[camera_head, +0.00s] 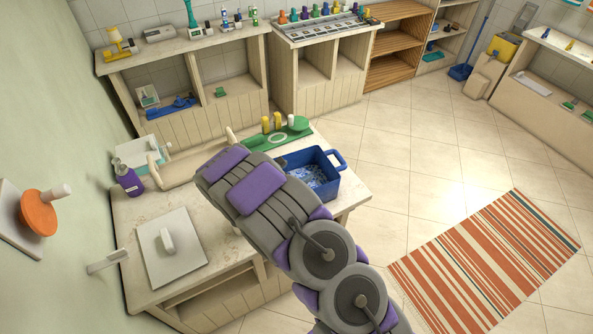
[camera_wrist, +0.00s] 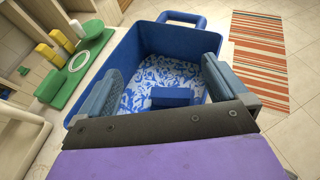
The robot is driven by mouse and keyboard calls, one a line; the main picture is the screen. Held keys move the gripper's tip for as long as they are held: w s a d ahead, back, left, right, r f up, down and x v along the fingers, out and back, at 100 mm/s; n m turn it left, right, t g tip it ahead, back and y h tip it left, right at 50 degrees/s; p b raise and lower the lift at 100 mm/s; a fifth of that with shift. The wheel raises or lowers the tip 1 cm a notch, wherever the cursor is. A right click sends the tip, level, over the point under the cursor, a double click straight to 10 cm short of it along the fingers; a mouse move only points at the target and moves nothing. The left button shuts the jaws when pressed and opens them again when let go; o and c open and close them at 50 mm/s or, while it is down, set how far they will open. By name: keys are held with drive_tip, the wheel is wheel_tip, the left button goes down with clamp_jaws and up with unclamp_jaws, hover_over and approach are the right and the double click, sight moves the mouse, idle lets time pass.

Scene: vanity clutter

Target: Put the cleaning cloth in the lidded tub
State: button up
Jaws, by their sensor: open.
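A blue tub (camera_head: 328,183) with handles stands at the right end of the counter, its top open; it also shows in the wrist view (camera_wrist: 140,45). Blue-and-white patterned cloth-like material (camera_wrist: 150,82) covers its floor and also shows in the head view (camera_head: 305,174). A white square panel with a handle (camera_head: 185,257), like a lid, lies flat on the counter at the left. My gripper (camera_wrist: 158,85) is open over the tub, fingers apart. A small plain blue block shape (camera_wrist: 172,97) shows between the fingers. My arm hides the fingertips in the head view.
A green tray (camera_head: 262,141) with yellow and white pieces sits behind the tub. A purple bottle (camera_head: 130,181) and a pale box (camera_head: 135,150) stand at the counter's back left. A striped rug (camera_head: 485,262) lies on the open tiled floor at the right.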

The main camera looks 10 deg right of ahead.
drive_tip(key=v, duration=1)
drive_tip(key=s+d+r+m+g, duration=0.9)
drive_tip(key=s+d+r+m, duration=0.65)
drive_tip(key=d, duration=0.35)
drive_tip(key=s+a+r+m+g+y, duration=0.1)
drive_tip(key=s+r+m+y, duration=0.15)
drive_tip(key=s, duration=0.55)
drive_tip(key=s+r+m+g+y, duration=0.1)
drive_tip(key=s+r+m+y, duration=0.2)
drive_tip(key=s, duration=0.4)
drive_tip(key=s+a+m+y, duration=0.5)
drive_tip(key=s+a, duration=0.3)
drive_tip(key=s, duration=0.2)
drive_tip(key=shift+s+r+m+p, duration=0.2)
drive_tip(key=shift+s+m+p, duration=0.1)
drive_tip(key=shift+s+p, duration=0.1)
drive_tip(key=shift+a+f, duration=0.1)
